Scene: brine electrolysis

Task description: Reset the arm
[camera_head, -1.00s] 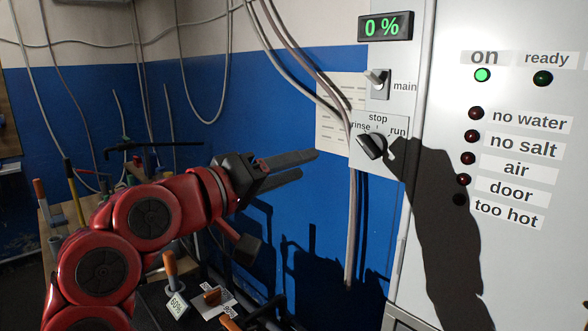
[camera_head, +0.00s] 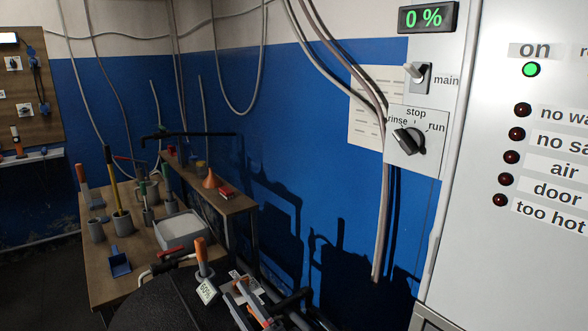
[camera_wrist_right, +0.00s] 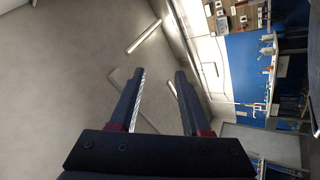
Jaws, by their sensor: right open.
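My right gripper (camera_wrist_right: 160,95) shows in the right wrist view. Its two dark fingers stand apart with nothing between them, and a pale ceiling or wall lies beyond. No arm or gripper can be made out clearly in the head view. My left gripper is not seen. The cabinet's rotary knob (camera_head: 409,141), marked rinse, stop and run, stands clear of any gripper; its exact setting is hard to read. Above it is the main switch (camera_head: 416,73). The display (camera_head: 428,17) reads 0 %. The on lamp (camera_head: 531,69) is green.
A wooden bench (camera_head: 125,287) at left carries pots, tools and a white tub (camera_head: 182,230). A small shelf (camera_head: 228,207) holds an orange funnel (camera_head: 211,180). Grey cables hang along the blue wall (camera_head: 300,110). Orange-handled parts stand at the bottom.

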